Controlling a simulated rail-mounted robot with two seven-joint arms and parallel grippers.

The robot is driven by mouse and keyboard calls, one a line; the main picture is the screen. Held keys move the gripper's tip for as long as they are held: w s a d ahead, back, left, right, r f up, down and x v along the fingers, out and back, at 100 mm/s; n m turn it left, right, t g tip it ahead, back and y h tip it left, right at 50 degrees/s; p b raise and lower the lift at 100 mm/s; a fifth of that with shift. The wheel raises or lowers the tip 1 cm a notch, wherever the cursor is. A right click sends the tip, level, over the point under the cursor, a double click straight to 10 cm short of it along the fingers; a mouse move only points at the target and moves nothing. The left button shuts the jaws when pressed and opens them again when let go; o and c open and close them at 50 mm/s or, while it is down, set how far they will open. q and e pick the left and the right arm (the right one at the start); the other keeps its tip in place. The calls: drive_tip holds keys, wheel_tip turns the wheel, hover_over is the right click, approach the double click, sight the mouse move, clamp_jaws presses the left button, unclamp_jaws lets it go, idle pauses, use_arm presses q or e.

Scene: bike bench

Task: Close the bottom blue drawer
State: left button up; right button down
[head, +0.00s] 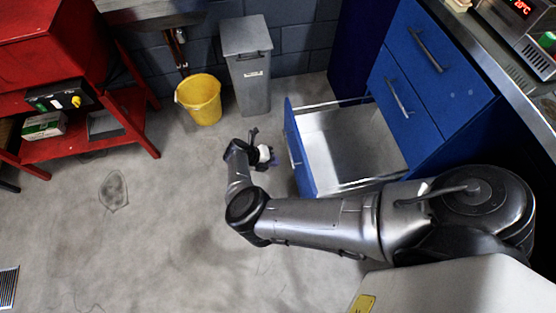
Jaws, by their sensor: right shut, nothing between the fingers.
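The bottom blue drawer (303,146) is pulled far out of the blue cabinet (430,136), and its pale inside looks empty. Its blue front faces left and carries a metal handle (292,147). My right arm reaches across below the drawer from the right. My right gripper (268,156) is shut and empty, just left of the drawer front, with a small gap seeming to lie between them. The fingertips are small and partly dark in this view. My left gripper is not in view.
Two upper blue drawers (404,92) are shut. A grey bin (249,70) and a yellow bucket (201,99) stand by the back wall. A red workbench (124,118) is at the left. The concrete floor (150,220) left of the drawer is clear.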

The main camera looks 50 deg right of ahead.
sight(304, 163)
drive_tip(key=b+x, duration=0.1)
drive_tip(key=x, duration=0.2)
drive_tip(key=b+x, duration=0.1)
drive_tip(key=x, duration=0.2)
drive_tip(key=r+x, duration=0.1)
drive_tip(key=x, duration=0.2)
drive_tip(key=shift+s+d+f+b, duration=0.1)
drive_tip(key=shift+s+d+b, duration=0.3)
drive_tip(key=shift+s+d, duration=0.7)
drive_tip(key=shift+d, duration=0.15)
